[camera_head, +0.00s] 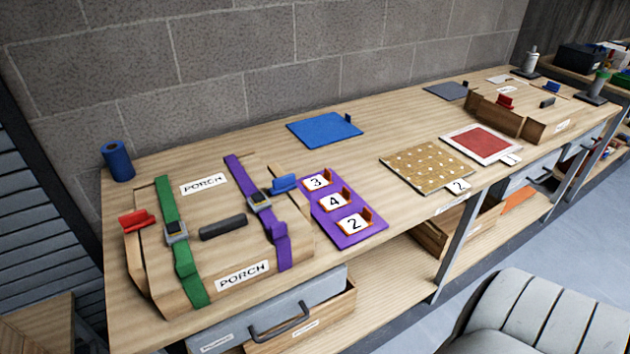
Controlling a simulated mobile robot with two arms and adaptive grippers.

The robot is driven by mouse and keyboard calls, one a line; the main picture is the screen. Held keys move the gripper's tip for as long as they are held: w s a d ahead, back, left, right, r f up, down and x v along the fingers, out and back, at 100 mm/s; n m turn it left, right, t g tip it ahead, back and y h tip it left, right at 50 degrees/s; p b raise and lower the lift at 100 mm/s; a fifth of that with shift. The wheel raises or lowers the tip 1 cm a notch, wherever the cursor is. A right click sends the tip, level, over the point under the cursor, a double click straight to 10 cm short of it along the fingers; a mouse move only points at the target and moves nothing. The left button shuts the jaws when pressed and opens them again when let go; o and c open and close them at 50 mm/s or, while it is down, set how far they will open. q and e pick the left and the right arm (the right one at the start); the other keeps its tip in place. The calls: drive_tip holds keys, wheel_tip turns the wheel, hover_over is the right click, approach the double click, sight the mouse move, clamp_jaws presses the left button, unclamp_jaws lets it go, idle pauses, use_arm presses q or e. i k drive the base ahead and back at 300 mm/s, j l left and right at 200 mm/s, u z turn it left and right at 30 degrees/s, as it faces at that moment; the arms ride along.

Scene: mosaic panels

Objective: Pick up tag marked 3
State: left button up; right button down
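The tag marked 3 (317,181) is a white card with an orange-brown holder. It sits at the far end of a purple board (365,232) on the workbench. The tag marked 4 (334,201) sits in the middle of the same board, and a tag marked 2 (352,222) sits at the near end. The three stand in a row with small gaps between them. Neither of my grippers is in view.
A wooden case (235,252) labelled PORCH, with green and purple straps, lies left of the purple board. A blue panel (324,130) lies behind. A dotted tan panel (425,168) and a red panel (482,142) lie to the right. A grey chair (540,315) stands in front.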

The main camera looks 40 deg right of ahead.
sight(317, 182)
drive_tip(key=z, duration=1.3)
drive_tip(key=i+l, duration=0.1)
drive_tip(key=l, duration=0.45)
drive_tip(key=i+l, duration=0.1)
drive_tip(key=l, duration=0.45)
drive_tip(key=z, duration=0.05)
